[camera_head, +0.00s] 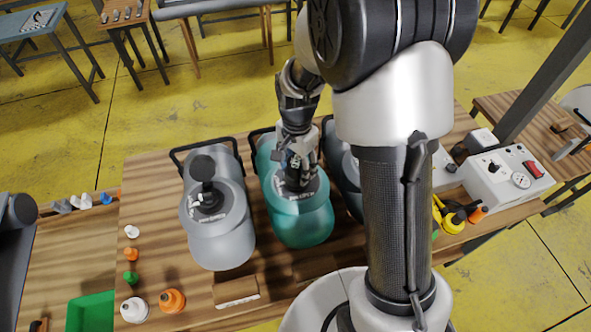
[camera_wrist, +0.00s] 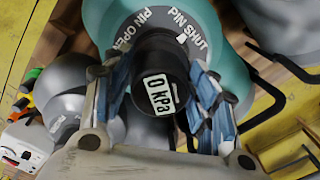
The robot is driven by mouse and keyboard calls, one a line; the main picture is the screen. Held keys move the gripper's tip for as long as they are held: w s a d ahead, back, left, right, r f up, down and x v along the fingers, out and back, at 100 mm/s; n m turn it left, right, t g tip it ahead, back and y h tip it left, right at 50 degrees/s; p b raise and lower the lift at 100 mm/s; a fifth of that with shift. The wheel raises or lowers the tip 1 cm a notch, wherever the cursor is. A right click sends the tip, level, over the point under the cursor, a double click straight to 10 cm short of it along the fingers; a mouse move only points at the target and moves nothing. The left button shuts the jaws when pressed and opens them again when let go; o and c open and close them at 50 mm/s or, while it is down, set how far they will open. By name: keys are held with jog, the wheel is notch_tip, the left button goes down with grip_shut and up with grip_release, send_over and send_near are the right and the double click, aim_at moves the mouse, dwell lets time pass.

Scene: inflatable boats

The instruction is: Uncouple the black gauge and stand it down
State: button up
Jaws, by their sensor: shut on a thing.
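The black gauge (camera_wrist: 160,85) with a white "0 kPa" label is between the two fingers of my gripper (camera_wrist: 158,100), which is shut on it. It stands over the grey valve plate of the teal inflatable boat (camera_head: 300,222). The plate carries the words "PIN OPEN" and "PIN SHUT" in the wrist view. I cannot tell whether the gauge is still coupled to the valve. In the head view my gripper (camera_head: 298,170) hides most of the gauge.
A grey boat (camera_head: 222,245) with a black fitting (camera_head: 205,178) on its valve lies to the left. Another dark grey boat is partly behind my arm. Small caps and a green tray (camera_head: 90,312) are at left. A white gauge box (camera_head: 507,178) stands at right.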

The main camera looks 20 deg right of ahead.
jog(key=shift+r+p, duration=0.55)
jog(key=shift+r, duration=0.25)
dwell(0.4)
jog(key=shift+r+p, duration=1.55)
jog(key=shift+r, duration=0.55)
